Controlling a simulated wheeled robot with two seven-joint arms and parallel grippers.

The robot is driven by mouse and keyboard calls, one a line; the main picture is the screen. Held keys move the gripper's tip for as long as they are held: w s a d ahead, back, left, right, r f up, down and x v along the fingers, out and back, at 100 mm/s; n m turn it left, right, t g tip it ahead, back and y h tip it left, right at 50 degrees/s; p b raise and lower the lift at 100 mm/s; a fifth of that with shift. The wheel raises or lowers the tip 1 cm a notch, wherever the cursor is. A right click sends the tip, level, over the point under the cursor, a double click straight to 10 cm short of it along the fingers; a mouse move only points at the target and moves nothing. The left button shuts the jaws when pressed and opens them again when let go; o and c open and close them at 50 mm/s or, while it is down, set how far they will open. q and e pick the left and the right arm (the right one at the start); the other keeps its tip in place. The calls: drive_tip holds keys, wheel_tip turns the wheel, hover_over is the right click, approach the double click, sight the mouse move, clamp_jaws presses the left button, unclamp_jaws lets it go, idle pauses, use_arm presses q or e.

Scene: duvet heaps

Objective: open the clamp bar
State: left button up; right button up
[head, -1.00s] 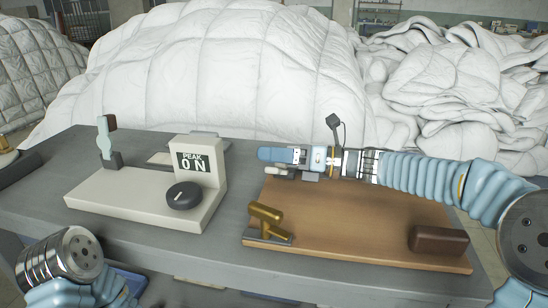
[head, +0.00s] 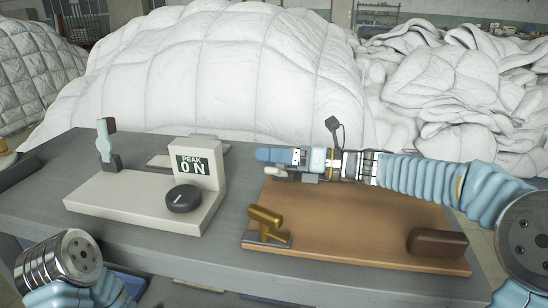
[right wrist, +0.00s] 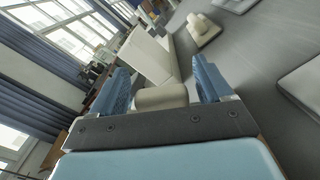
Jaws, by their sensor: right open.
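My right gripper (head: 268,163) is over the far left part of the brown board (head: 365,222), pointing left. In the right wrist view its two blue fingers (right wrist: 163,88) stand apart. A rounded cream bar (right wrist: 160,98) shows between them; I cannot tell whether they touch it. In the head view a small cream piece (head: 277,172) shows just below the fingers, with the rest hidden by my gripper. I cannot tell for sure which part is the clamp bar. A brass fitting (head: 265,219) sits on a metal plate at the board's near left corner. My left gripper is out of view.
A cream unit (head: 120,199) with a "PEAK ON" display (head: 193,164) and black knob (head: 184,198) stands left of the board. A dark brown block (head: 437,243) sits on the board's right. White duvets (head: 215,70) heap behind the table.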

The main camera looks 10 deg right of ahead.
drive_tip(key=b+v, duration=0.2)
drive_tip(key=v, duration=1)
drive_tip(key=shift+d, duration=0.35)
drive_tip(key=shift+s+d, duration=0.25)
drive_tip(key=shift+d, duration=0.3)
drive_tip(key=shift+c, duration=0.3)
